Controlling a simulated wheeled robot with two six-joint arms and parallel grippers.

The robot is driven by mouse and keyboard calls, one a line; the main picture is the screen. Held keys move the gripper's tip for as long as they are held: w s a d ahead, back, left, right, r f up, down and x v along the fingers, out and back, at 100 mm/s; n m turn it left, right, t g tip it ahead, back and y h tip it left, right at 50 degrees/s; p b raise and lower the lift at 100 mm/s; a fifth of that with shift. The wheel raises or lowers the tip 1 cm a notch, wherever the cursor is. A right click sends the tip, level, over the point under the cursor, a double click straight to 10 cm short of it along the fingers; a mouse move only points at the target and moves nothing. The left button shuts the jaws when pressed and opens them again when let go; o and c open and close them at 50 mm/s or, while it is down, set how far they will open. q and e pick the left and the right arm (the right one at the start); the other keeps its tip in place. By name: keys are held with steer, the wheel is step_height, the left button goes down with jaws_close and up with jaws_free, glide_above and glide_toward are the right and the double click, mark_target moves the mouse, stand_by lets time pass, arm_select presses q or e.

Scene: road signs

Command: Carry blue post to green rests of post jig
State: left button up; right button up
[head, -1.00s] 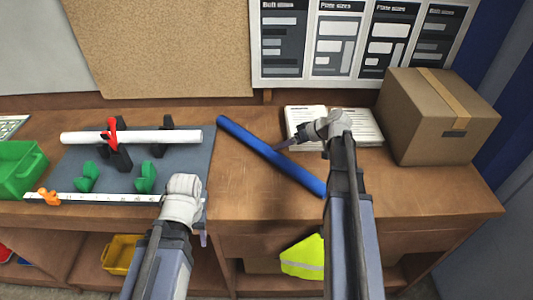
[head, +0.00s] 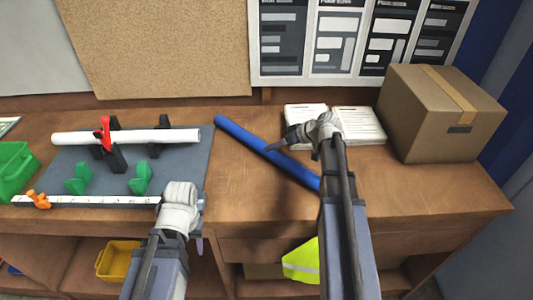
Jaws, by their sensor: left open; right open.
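The blue post (head: 250,142) lies slantwise on the brown bench, right of the jig's grey base (head: 58,160). Its near right end is hidden behind my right arm. My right gripper (head: 277,147) is open, with its fingertips at the post's middle in the picture; I cannot tell whether they touch it. The jig's two green rests (head: 141,179) stand empty in front of a white post (head: 130,137), which lies on black rests with a red clamp (head: 104,135). My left gripper (head: 200,246) is at the bench's front edge, its fingers mostly hidden behind its wrist.
A white ruler strip with an orange slider (head: 38,200) runs along the jig's front. A green bin (head: 14,172) stands at the left edge. An open book (head: 357,125) and a cardboard box (head: 440,112) are at the back right. The bench's front right is clear.

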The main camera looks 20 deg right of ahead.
steer(key=b+x, duration=0.1)
steer(key=x, duration=0.2)
steer(key=shift+w+a+f+b, duration=0.15)
steer(key=shift+f+b, duration=0.1)
steer(key=shift+b, duration=0.15)
steer(key=shift+r, duration=0.1)
jaws_close()
